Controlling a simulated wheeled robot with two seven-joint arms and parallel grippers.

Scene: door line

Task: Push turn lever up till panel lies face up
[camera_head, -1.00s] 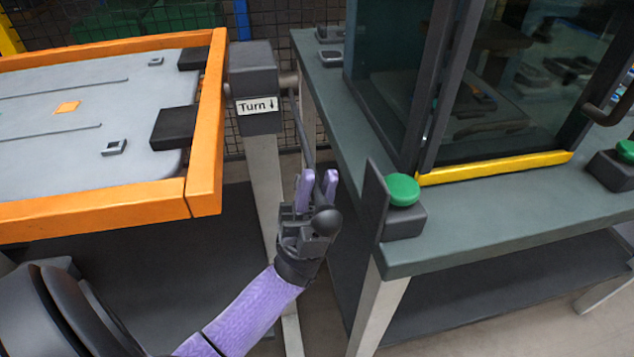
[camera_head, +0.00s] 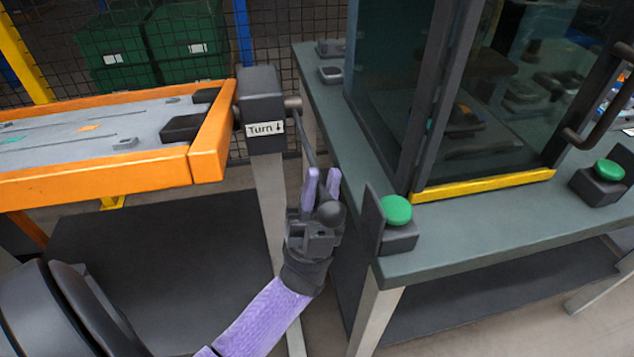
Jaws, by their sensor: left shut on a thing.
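The grey panel (camera_head: 60,128) sits in an orange frame (camera_head: 100,178) at the left, its marked face visible and seen at a shallow slant. The frame joins a dark box (camera_head: 262,96) labelled "Turn" with an arrow, on a pale post. The turn lever (camera_head: 308,146) hangs from a shaft on the box's right side, sloping down to a dark ball knob (camera_head: 330,213). My left gripper (camera_head: 322,186) is shut on the lever near the knob, its purple fingers at either side; the fingers partly hide the lever. My right gripper is out of view.
A green-topped bench (camera_head: 470,225) stands close at the right of the lever, with a glass door cabinet (camera_head: 490,110) and green buttons (camera_head: 397,210) on it. Green bins (camera_head: 185,40) stand behind mesh. Dark flooring (camera_head: 170,260) lies open under the frame.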

